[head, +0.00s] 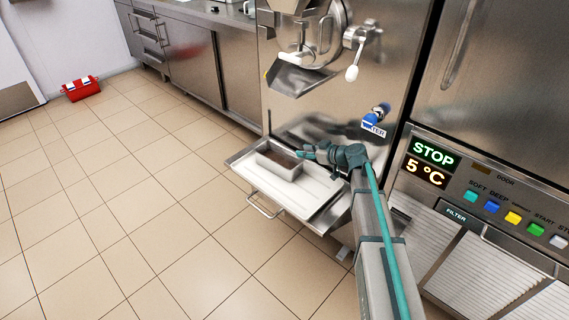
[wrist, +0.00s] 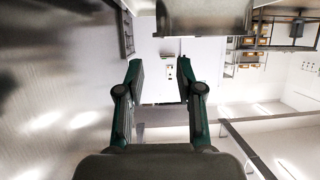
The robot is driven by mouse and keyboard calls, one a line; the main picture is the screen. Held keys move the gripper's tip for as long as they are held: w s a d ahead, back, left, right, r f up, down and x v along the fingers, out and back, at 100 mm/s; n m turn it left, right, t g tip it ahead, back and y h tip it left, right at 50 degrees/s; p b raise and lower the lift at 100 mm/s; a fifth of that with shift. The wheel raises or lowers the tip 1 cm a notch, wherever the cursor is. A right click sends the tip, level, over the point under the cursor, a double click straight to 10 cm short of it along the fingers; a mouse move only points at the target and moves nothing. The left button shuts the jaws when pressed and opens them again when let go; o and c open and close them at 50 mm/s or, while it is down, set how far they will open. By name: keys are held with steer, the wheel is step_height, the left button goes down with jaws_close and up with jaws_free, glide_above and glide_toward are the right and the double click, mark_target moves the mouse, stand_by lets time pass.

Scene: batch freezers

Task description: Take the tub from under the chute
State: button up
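The tub (head: 291,172) is a small rectangular metal pan with a brownish inside. In the head view it stands upright on the pull-out tray (head: 310,194), below the steel chute (head: 296,79) of the freezer. My gripper (head: 304,153) is at the tub's right end, fingers pointing left. I cannot tell whether it touches the rim. In the wrist view my gripper (wrist: 161,72) is open, with a clear gap and nothing between the fingers. A grey metal shape (wrist: 205,14) cuts the wrist view's top edge; I cannot tell whether it is tub or chute.
A blue-handled water tap (head: 376,115) and a white-knobbed lever (head: 352,72) stick out from the freezer front near my arm. A control panel (head: 480,195) is on the right. A red box (head: 81,89) lies far left. The tiled floor before the tray is clear.

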mark_target(286, 149)
steer(key=x, duration=1)
steer(key=shift+w+a+f+p, duration=0.15)
steer(key=shift+w+f+p, duration=0.1)
steer(key=shift+p, duration=0.05)
jaws_close()
